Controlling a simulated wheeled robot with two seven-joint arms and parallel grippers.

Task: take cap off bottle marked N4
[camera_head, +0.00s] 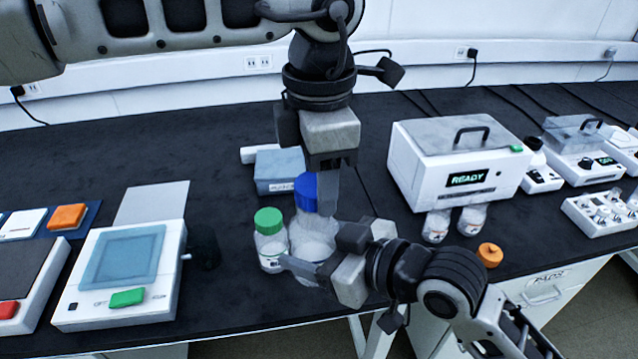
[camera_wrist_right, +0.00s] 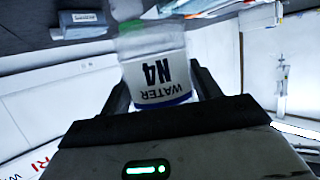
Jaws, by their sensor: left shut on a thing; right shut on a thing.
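The bottle marked N4 (camera_wrist_right: 160,75) shows its label, "WATER N4", upside down in the right wrist view. In the head view it is the clear bottle (camera_head: 313,232) near the table's front edge. My right gripper (camera_head: 322,255) is shut around its body from the front right. A blue cap (camera_head: 305,190) sits at the top of this bottle. My left gripper (camera_head: 318,188) comes down from above and is shut on the blue cap, with one finger in front at its right. Whether the cap is still seated on the neck cannot be told.
A green-capped bottle (camera_head: 269,240) stands close at the left. A blue-grey box (camera_head: 279,170) lies behind. A white "READY" machine (camera_head: 455,165), two small bottles (camera_head: 472,219) and an orange cap (camera_head: 489,255) are at the right. A scale-like device (camera_head: 122,270) stands at the left.

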